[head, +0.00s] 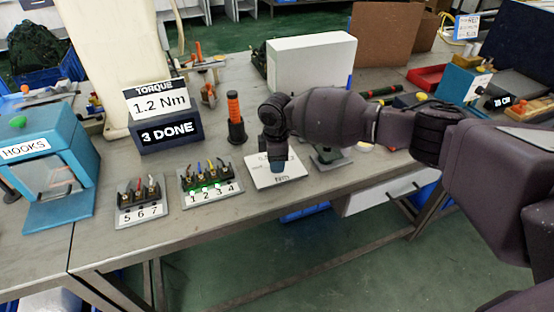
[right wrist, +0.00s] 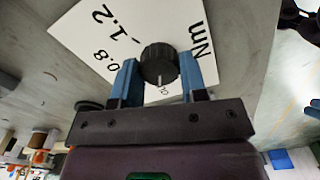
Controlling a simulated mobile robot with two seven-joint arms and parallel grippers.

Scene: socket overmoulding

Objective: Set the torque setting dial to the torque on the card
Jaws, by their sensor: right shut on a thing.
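The torque card (head: 158,104) in the head view reads "1.2 Nm" and stands on a dark block marked "3 DONE" (head: 167,134). The white dial plate (head: 263,179) lies on the bench; my right gripper (head: 278,163) points down over it and hides the dial there. In the right wrist view the black round dial (right wrist: 159,62) sits between the two blue fingers of my right gripper (right wrist: 161,80), which is shut on it. Its pale mark points toward the gripper's palm. The plate (right wrist: 92,40) shows "0.8", "1.2" and "Nm"; another label is partly hidden. My left gripper is out of view.
Two numbered holders, 5-6-7 (head: 140,212) and 1-2-3-4 (head: 211,196), stand left of the plate. An orange-handled tool (head: 234,108) stands behind them. A white box (head: 310,62) stands behind my right arm. The blue hooks box (head: 56,158) is at far left.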

